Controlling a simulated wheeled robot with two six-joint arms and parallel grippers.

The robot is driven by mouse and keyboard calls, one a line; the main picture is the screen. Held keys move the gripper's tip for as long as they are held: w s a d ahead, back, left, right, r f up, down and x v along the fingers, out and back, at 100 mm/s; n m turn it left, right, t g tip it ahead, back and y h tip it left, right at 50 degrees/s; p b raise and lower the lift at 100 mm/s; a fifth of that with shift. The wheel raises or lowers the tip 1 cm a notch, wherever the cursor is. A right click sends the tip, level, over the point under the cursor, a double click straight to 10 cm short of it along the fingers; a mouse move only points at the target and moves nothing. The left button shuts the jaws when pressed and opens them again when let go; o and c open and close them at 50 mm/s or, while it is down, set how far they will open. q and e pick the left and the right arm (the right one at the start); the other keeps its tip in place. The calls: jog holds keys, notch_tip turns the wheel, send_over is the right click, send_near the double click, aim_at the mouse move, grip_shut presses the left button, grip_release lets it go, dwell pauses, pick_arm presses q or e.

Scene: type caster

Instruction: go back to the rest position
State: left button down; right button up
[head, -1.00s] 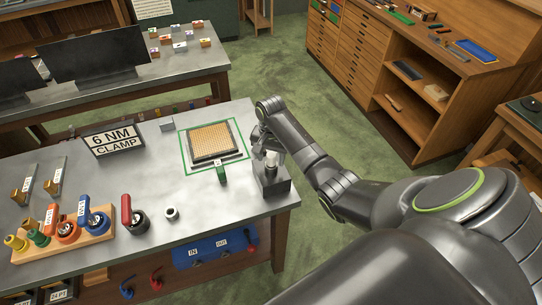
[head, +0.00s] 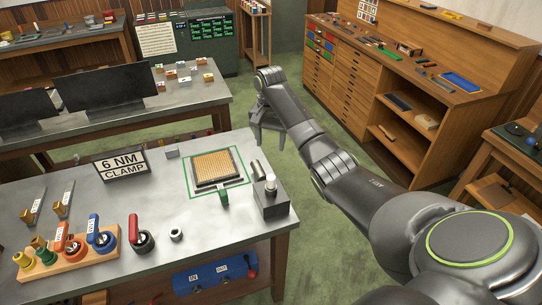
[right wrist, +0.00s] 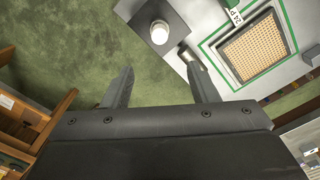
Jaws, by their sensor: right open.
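My right gripper (head: 268,140) is open and empty. It hangs over the green floor just past the right edge of the metal-topped workbench (head: 190,235). A dark block (head: 271,203) with a pale round top sits at the bench's right corner, apart from the gripper. A small silver cylinder (head: 257,169) is beside that block and also shows in the right wrist view (right wrist: 186,52). My left gripper is out of view.
A tan gridded plate (head: 213,168) lies inside a green outline, with a green tag in front. A "6 NM CLAMP" sign (head: 121,164) and a wooden rack (head: 70,262) of coloured-handled tools stand leftward. A wooden cabinet (head: 345,75) is at right. Open floor lies between.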

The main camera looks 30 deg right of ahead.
jog(key=shift+r, duration=0.3)
jog(key=shift+d, duration=0.1)
